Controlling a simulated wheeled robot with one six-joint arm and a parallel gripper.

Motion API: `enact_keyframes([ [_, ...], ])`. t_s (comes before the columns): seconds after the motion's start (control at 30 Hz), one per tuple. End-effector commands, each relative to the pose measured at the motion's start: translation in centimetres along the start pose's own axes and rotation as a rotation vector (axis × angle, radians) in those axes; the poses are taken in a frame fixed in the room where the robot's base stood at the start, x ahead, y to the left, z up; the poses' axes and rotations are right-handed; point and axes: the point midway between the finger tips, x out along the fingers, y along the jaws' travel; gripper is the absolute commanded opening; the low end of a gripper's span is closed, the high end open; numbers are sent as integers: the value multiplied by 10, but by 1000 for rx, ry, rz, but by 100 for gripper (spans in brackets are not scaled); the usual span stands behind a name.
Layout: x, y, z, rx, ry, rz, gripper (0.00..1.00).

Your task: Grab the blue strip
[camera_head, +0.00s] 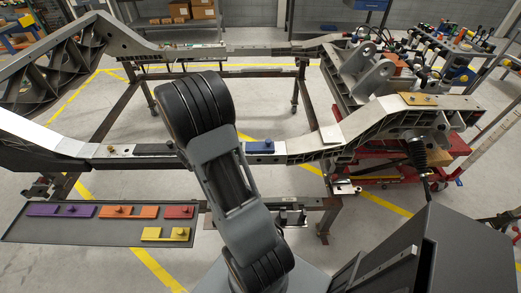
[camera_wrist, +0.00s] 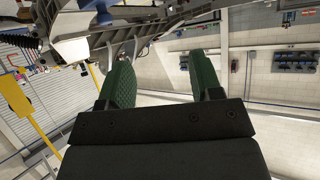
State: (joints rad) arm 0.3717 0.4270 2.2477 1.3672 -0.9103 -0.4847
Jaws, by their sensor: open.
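The blue strip (camera_head: 262,147) lies on top of the near rail of the chassis, just right of my arm in the head view. It has a small raised knob. My gripper (camera_wrist: 163,78) shows in the wrist view with its two green padded fingers wide apart and nothing between them. My arm hides the gripper in the head view, so its distance from the strip cannot be told there. A small blue part (camera_wrist: 103,14) shows at the top of the wrist view; I cannot tell whether it is the strip.
The chassis near rail (camera_head: 225,149) runs across the middle. A grey tray (camera_head: 60,230) at lower left holds purple, orange, red and yellow strips. A red lift (camera_head: 385,170) stands under the right end.

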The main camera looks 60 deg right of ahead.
Motion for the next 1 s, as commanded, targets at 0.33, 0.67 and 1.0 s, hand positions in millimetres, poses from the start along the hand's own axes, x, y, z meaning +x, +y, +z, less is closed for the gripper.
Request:
enact_keyframes([
  [0.33,45,66,12,-29,89,319,59],
  [0.67,95,83,6,-30,90,319,59],
  [1.0,117,90,4,-30,89,317,59],
])
